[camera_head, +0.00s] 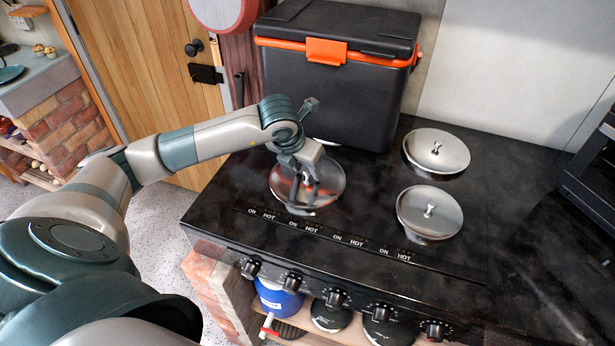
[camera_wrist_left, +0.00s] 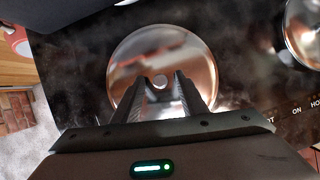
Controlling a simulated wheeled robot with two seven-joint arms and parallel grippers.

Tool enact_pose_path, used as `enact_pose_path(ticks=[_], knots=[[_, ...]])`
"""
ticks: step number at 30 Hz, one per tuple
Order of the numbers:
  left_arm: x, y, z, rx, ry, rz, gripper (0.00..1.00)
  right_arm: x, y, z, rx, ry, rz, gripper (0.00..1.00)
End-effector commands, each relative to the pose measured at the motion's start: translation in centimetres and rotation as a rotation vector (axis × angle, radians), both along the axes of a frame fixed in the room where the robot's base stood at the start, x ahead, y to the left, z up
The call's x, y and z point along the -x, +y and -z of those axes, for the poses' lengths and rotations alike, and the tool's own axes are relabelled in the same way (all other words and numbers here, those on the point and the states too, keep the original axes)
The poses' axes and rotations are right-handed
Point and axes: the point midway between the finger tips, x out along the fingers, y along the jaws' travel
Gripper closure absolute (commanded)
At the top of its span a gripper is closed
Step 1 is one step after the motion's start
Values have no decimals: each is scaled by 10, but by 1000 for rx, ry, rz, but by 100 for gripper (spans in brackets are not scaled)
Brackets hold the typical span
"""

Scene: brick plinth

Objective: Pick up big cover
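A big round shiny metal cover (camera_head: 332,180) lies on the left front of the black stove top, directly below my left gripper (camera_head: 303,196). It also fills the middle of the left wrist view (camera_wrist_left: 160,48). Its small round knob (camera_wrist_left: 160,81) shows between the tips of my left gripper (camera_wrist_left: 163,83). The two fingers are apart, pointing down at the cover, with a gap around the knob. I cannot tell whether they touch the cover. In the head view the gripper hides the knob. My right gripper is not in view.
Two other metal covers, one at the back right (camera_head: 436,140) and one at the front right (camera_head: 420,222), lie on the stove top (camera_head: 365,245). A black cooler box (camera_head: 330,90) with an orange latch stands close behind the big cover. Dark stove top is free between the covers.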

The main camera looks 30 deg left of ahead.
Motion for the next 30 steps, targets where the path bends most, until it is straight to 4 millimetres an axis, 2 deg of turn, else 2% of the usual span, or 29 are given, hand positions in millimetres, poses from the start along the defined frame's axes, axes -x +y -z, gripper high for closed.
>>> enact_pose_path(ticks=[5, 7, 10, 11, 23, 30], knots=[[0, 0, 0, 0, 0, 0, 61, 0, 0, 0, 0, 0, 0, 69], [0, 0, 0, 0, -1, 0, 73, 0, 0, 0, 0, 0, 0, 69], [0, 0, -1, 0, -1, 0, 97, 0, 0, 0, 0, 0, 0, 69], [0, 0, -1, 0, -1, 0, 100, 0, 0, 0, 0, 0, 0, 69], [-1, 0, -4, 0, -3, -1, 100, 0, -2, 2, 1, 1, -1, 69], [-2, 0, -24, 1, -7, 0, 100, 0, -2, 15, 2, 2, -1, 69]])
